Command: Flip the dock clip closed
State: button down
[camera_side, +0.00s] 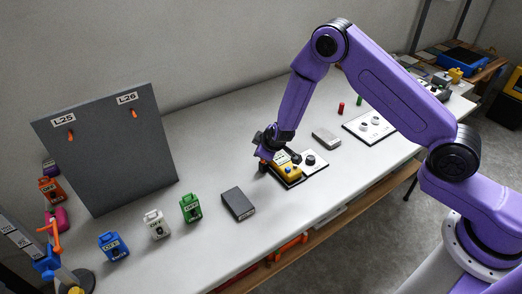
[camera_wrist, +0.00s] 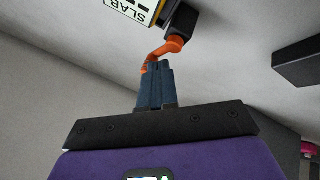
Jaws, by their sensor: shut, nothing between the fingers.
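The orange dock clip (camera_wrist: 172,46) is a bent lever at the end of a black block beside the yellow unit. The yellow unit (camera_side: 289,171) sits on the dock, a dark and white base with a black knob (camera_side: 310,160); its corner, labelled SLAB, shows in the wrist view (camera_wrist: 138,8). My gripper (camera_wrist: 154,66) is shut with nothing between its fingers. Its fingertips are right at the free end of the clip; I cannot tell whether they touch. In the side view my gripper (camera_side: 264,161) is at the left end of the dock and hides most of the clip.
A dark box (camera_side: 238,204) lies left of the dock, and a grey box (camera_side: 326,137) lies behind it to the right. Green (camera_side: 191,208), white and blue tagged blocks stand farther left, before a grey panel (camera_side: 110,150). A white plate with knobs (camera_side: 369,126) lies at right.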

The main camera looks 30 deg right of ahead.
jog(key=m+h, duration=0.1)
jog(key=m, duration=0.1)
jog(key=m+g+h, duration=0.1)
jog(key=m, duration=0.1)
jog(key=shift+w+d+m+h, duration=0.1)
jog(key=shift+m+h, duration=0.2)
jog(key=shift+h, duration=0.1)
jog(key=m+g+h, duration=0.1)
jog(key=m, duration=0.1)
jog(key=m+g+h, duration=0.1)
jog(key=m, duration=0.1)
jog(key=shift+d, duration=0.2)
jog(key=shift+m, duration=0.3)
jog(key=shift+d, duration=0.1)
dwell(0.8)
jog(key=shift+s, duration=0.2)
jog(key=shift+s+a, duration=0.45)
jog(key=shift+a, duration=0.2)
jog(key=shift+a, duration=0.1)
